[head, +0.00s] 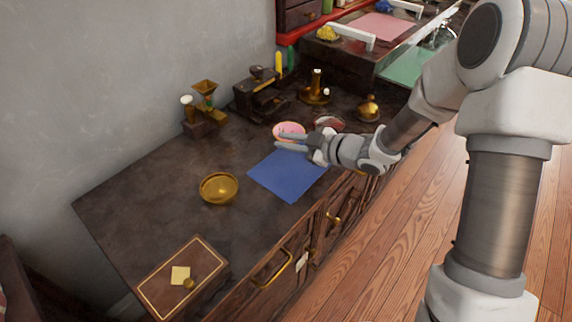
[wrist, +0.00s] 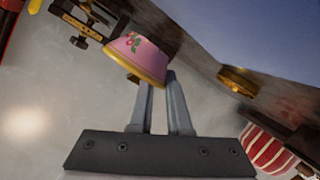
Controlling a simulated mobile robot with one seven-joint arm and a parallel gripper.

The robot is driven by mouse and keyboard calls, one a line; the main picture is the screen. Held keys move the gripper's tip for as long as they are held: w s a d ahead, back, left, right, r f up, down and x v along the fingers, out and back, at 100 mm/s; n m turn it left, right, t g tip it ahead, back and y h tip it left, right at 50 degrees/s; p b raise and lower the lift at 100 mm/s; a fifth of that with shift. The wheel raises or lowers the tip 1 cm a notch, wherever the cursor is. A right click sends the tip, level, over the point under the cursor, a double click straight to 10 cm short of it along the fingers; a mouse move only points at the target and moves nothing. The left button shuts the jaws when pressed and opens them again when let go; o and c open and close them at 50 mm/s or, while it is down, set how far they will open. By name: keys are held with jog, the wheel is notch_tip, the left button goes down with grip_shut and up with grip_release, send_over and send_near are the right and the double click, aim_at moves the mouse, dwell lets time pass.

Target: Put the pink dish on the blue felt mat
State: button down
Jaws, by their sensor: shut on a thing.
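The pink dish (head: 289,130) is small, with a gold rim and a flower pattern that shows in the wrist view (wrist: 139,56). My gripper (head: 281,142) is shut on it, with the dish at the fingertips; the fingers also show in the wrist view (wrist: 160,90). The blue felt mat (head: 287,176) lies flat and bare on the dark counter. In the head view the dish appears just past the mat's far corner; its height above the counter is hard to tell. Part of the mat shows in the wrist view (wrist: 262,30).
A gold bowl (head: 219,188) stands left of the mat. A small grinder (head: 204,107), a dark scale-like device (head: 260,93), a brass candlestick (head: 315,88) and a brass pot (head: 368,108) stand behind. Another dish (head: 328,123) is partly hidden by my arm. A wooden box (head: 183,278) is at front left.

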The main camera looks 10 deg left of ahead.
aim_at(286, 168)
jog(key=shift+s+f, duration=0.45)
jog(key=shift+s, duration=0.3)
jog(key=shift+f+b, duration=1.05)
jog(key=shift+f, duration=0.9)
jog(key=shift+f, duration=0.15)
jog(key=c, duration=0.8)
grip_release()
jog(key=shift+c, duration=0.2)
